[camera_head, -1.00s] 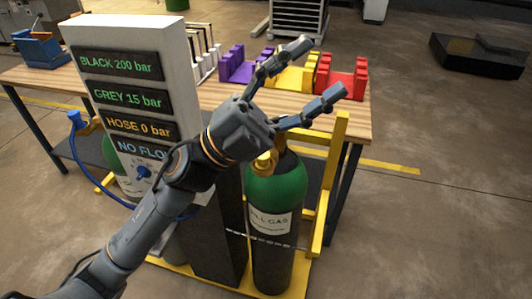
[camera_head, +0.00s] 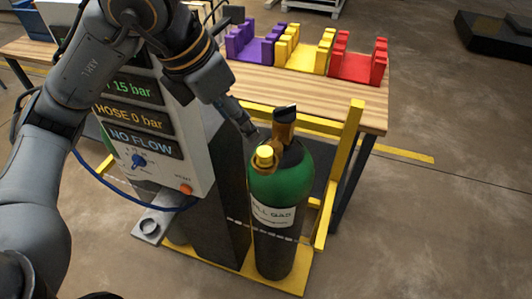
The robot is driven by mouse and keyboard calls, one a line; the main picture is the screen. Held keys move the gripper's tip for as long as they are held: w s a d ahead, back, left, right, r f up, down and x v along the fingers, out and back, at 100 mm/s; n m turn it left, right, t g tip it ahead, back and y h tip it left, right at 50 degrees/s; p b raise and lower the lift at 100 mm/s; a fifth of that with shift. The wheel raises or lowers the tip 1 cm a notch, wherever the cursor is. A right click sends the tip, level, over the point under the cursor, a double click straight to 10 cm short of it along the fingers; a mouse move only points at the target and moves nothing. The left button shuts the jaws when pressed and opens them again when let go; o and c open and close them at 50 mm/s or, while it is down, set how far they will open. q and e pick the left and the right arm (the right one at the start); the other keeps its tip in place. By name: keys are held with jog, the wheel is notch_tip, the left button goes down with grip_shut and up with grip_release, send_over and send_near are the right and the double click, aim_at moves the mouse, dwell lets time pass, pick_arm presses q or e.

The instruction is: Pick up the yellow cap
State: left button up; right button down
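The yellow cap (camera_head: 264,155) sits on the front of the brass valve (camera_head: 284,130) at the top of a green-shouldered gas cylinder (camera_head: 280,184). The cylinder stands upright and its label reads in part "GAS". My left arm comes in from the left, arches over the display panel and points down to the right. My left gripper (camera_head: 243,122) is just above and left of the cap, apart from it. Its fingers are seen edge-on and partly hidden by the wrist, so their opening is unclear. My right gripper is out of view.
A white display panel (camera_head: 187,165) with a blue knob and a blue hose (camera_head: 115,183) stands left of the cylinder. A yellow frame (camera_head: 345,165) surrounds the cylinder's right side. Purple, yellow and red holders (camera_head: 357,66) stand on the wooden table behind.

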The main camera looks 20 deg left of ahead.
pick_arm(q)
send_over(263, 151)
jog(key=s+a, duration=0.1)
jog(key=s, duration=0.2)
jog(key=f, duration=0.6)
jog(key=shift+w+a+f+p, duration=0.15)
jog(key=shift+a+f+p, duration=0.05)
jog(key=shift+f+p, duration=0.1)
jog(key=shift+w+d+f+p, duration=0.15)
jog(key=shift+w+f+p, duration=0.15)
jog(key=shift+f, duration=0.1)
jog(key=p+x, duration=0.1)
jog(key=x, duration=0.2)
jog(key=shift+w+d+f, duration=0.1)
jog(key=shift+w+f, duration=0.1)
jog(key=shift+w, duration=0.05)
jog(key=shift+w+f, duration=0.15)
jog(key=shift+f, duration=0.2)
jog(key=shift+c, duration=0.2)
grip_shut()
